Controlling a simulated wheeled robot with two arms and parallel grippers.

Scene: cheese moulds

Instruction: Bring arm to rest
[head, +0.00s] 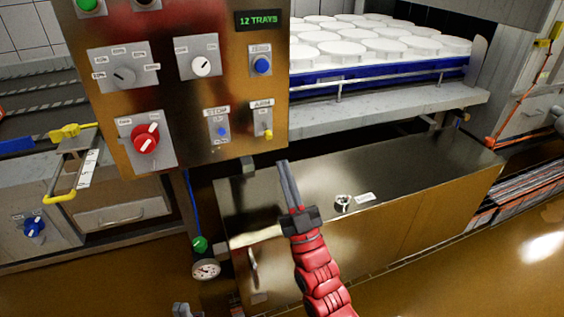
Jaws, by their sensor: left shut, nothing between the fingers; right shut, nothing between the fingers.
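My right gripper (283,168) reaches up from the bottom on a red arm. Its dark grey fingers are shut together and hold nothing. They point up, just below the lower right corner of the brass control panel (190,100) in the picture and in front of the steel cabinet. I cannot tell the gap to the panel. A small grey tip at the bottom edge, left of the red arm, looks like my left gripper (182,310). It is shut and empty; the rest of it is cut off.
The panel carries knobs, a red dial (146,138) and a small yellow-tipped switch (267,133). A steel cabinet (420,170) stands behind the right gripper. White moulds (340,50) fill a blue tray above it. A gauge (205,269) hangs at left. Open floor lies lower right.

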